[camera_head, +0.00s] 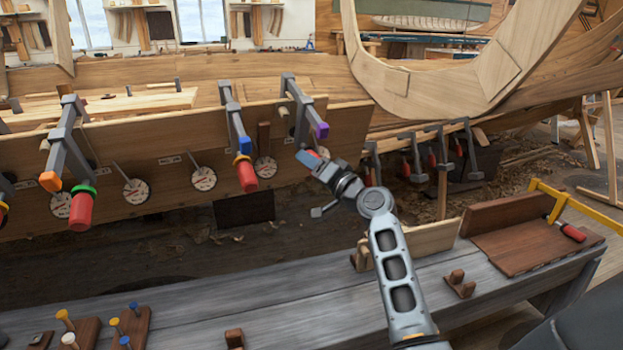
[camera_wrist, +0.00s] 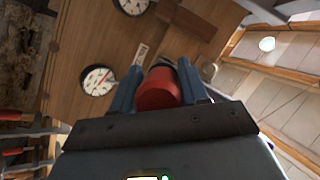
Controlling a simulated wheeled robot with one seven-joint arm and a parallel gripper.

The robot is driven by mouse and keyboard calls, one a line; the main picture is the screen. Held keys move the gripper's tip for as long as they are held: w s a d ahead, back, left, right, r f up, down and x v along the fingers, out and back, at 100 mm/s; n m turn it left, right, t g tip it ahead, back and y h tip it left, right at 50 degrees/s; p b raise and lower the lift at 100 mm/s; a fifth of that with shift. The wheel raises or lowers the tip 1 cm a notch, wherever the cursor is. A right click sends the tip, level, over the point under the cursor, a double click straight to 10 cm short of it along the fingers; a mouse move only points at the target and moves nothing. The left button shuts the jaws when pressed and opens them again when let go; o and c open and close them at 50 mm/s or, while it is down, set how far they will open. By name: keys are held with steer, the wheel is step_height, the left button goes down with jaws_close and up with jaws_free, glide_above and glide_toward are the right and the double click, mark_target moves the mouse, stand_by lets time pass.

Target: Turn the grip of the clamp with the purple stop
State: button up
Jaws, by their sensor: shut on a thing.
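The clamp with the purple stop (camera_head: 320,131) is a grey bar clamp (camera_head: 301,104) hooked over the top edge of the wooden plank, right of the middle. My gripper (camera_head: 313,158) is just below the purple stop, and its arm reaches up from the lower right. In the wrist view, a red cylindrical grip (camera_wrist: 160,90) sits between the two blue fingers (camera_wrist: 160,92), and they are shut on it. In the head view my fingers mostly hide this grip.
Left of it hang a clamp with a blue stop (camera_head: 244,145) and red grip, and one with a green collar (camera_head: 82,189). Round dials (camera_head: 203,178) line the plank (camera_head: 150,150). A grey workbench (camera_head: 200,308) with pegs and wooden blocks runs along the front.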

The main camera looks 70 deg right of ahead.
steer(key=m+t+y+b, duration=0.1)
steer(key=m+t+b, duration=0.1)
steer(key=m+b, duration=0.1)
steer(key=shift+a+f+m+b, duration=0.15)
steer(key=shift+m+b, duration=0.15)
steer(key=shift+b, duration=0.3)
stand_by(0.3)
steer(key=o, duration=1)
steer(key=shift+c, duration=0.2)
steer(key=v, duration=0.7)
steer(key=shift+s+b, duration=0.35)
steer(key=shift+s, duration=0.05)
